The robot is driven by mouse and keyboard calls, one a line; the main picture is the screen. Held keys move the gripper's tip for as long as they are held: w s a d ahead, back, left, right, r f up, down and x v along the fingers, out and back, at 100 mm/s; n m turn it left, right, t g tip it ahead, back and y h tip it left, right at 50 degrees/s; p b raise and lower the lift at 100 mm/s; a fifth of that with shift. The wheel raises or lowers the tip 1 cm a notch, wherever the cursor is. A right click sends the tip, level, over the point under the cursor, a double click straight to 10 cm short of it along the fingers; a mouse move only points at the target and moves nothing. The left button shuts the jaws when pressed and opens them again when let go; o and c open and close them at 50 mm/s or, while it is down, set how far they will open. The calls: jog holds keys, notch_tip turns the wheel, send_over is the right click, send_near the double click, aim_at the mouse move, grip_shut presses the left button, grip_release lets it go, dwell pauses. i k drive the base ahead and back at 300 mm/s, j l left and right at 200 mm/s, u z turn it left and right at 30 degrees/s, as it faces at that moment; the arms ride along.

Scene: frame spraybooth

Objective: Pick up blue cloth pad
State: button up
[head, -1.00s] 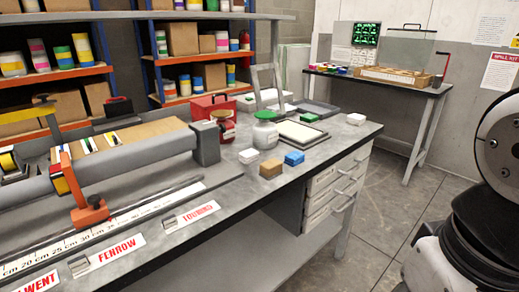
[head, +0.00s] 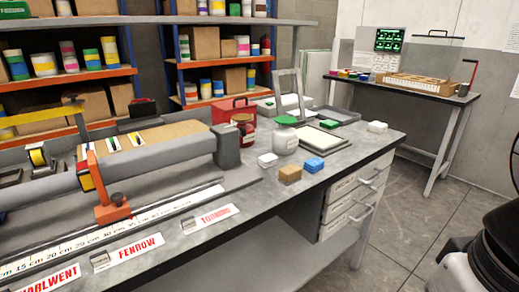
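A small blue cloth pad (head: 314,165) with a pale lower edge lies on the grey workbench (head: 352,160), near its front edge. A tan block (head: 290,174) sits just to its left and front, apart from it. A white block (head: 268,160) sits further left and behind. My gripper does not show in the head view. Only dark and white parts of my own body show at the right edge.
A clamp rail (head: 150,165) fills the bench's left. Drawers with handles (head: 358,195) are below. The floor (head: 400,235) at right is clear.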

aim_at(312, 165)
jog(key=i+l, duration=0.7)
jog(key=i, duration=0.15)
